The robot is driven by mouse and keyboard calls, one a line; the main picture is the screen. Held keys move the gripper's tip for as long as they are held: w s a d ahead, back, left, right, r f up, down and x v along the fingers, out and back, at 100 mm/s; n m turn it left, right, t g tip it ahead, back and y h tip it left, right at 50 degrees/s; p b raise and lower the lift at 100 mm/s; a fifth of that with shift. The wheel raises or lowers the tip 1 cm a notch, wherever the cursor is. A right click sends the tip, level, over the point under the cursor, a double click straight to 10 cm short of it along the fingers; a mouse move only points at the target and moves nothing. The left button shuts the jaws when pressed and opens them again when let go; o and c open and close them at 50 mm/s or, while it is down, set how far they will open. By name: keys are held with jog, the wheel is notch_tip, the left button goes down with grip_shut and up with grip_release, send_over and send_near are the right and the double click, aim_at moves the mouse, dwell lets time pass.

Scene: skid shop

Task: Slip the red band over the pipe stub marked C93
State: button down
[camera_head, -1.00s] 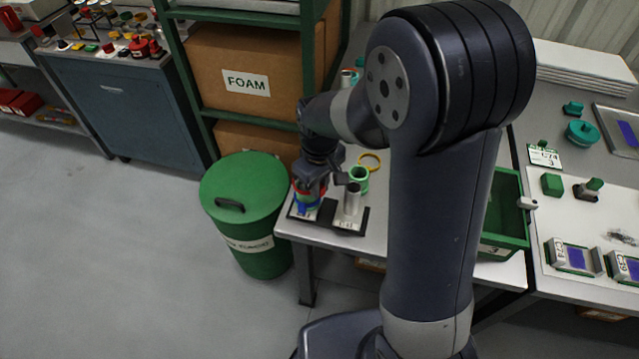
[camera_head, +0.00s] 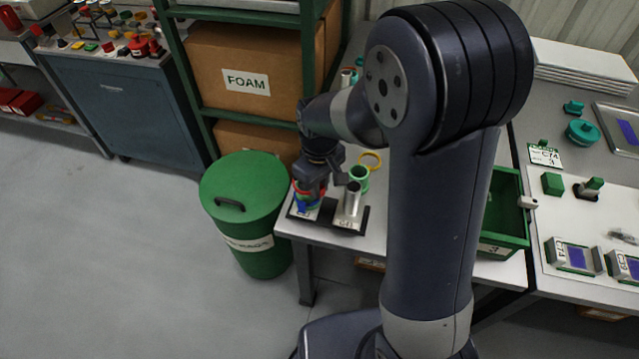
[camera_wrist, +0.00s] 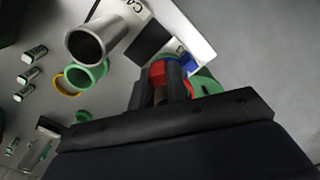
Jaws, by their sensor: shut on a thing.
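My gripper (camera_head: 310,190) is shut on the red band (camera_wrist: 158,72), at the left stub position on a dark base (camera_head: 330,220) near the table's front-left corner. Blue (camera_wrist: 187,62) and green (camera_wrist: 205,82) pieces show close beside the red band in the wrist view. The fingers hide the pipe stub there, so I cannot tell whether the red band is around it. A bare silver pipe stub (camera_head: 352,200) stands upright to the right; it also shows in the wrist view (camera_wrist: 95,38). Tags lie by both stub positions, but I cannot read C93 on either.
A green ring (camera_head: 359,177) and a yellow ring (camera_head: 371,160) lie behind the silver stub. A green lidded bin (camera_head: 245,225) stands left of the table. A green crate (camera_head: 507,210) is to the right, beyond my arm. Shelving with a FOAM box (camera_head: 245,70) stands behind.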

jog(key=shift+f+b, duration=0.5)
jog(key=shift+f, duration=0.35)
dwell(1.3)
jog(key=shift+f, duration=0.25)
jog(key=shift+f+b, duration=0.2)
jog(key=shift+b, duration=0.15)
jog(key=shift+f, duration=0.3)
jog(key=shift+f+b, duration=0.2)
jog(key=shift+b, duration=0.15)
dwell(0.4)
jog(key=c, duration=0.9)
grip_release()
